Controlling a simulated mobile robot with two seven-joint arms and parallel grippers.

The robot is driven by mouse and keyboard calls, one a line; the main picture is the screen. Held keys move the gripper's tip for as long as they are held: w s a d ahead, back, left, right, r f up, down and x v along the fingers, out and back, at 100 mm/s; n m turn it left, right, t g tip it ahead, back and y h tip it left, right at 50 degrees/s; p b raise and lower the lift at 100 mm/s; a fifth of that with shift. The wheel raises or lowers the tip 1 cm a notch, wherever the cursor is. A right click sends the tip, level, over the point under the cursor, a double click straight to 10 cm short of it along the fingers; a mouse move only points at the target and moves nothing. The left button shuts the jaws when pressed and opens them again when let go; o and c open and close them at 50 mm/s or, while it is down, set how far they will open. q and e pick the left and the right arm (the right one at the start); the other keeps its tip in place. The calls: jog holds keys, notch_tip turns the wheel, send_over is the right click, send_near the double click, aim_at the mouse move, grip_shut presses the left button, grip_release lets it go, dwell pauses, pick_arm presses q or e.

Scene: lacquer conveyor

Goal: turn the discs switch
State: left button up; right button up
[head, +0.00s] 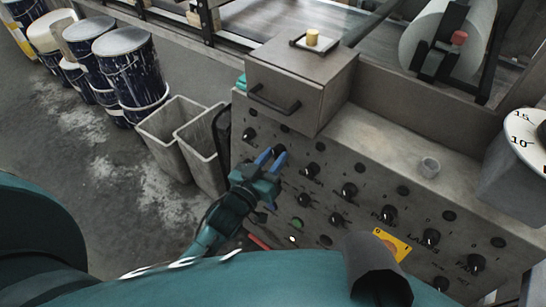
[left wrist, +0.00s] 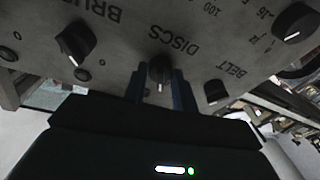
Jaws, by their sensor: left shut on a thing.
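The discs switch (left wrist: 160,68) is a small dark knob with a white mark, beside the label DISCS, which reads upside down in the left wrist view. Its white mark points toward the bottom of that view. My left gripper (head: 271,157) has its blue fingers at the upper left of the grey control panel (head: 345,165). In the left wrist view its fingers (left wrist: 161,88) stand on either side of the discs switch and are shut on it. In the head view the fingers mostly hide the knob. My right gripper is not in view.
In the left wrist view the BRUSH knob (left wrist: 76,43) and BELT knob (left wrist: 215,91) flank the switch. A box with a handle (head: 300,82) stands on the panel above my gripper. Grey bins (head: 170,127) and dark drums (head: 130,70) stand to the left.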

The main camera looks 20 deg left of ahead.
pick_arm(q)
jog(key=m+h, duration=0.1)
jog(key=m, duration=0.2)
jog(key=m+p, duration=0.1)
jog(key=m, duration=0.3)
jog(key=shift+a+h, duration=0.2)
jog(key=shift+h, duration=0.2)
jog(key=m+g+h+p, duration=0.1)
jog(key=m, duration=0.5)
jog(key=shift+w+a, duration=0.1)
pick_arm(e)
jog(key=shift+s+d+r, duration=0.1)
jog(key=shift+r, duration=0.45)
pick_arm(q)
jog(key=shift+m+h, duration=0.3)
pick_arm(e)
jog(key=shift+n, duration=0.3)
pick_arm(q)
jog(key=o, duration=1)
jog(key=shift+c, duration=0.2)
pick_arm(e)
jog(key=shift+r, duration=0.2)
pick_arm(q)
jog(key=v, duration=1.3)
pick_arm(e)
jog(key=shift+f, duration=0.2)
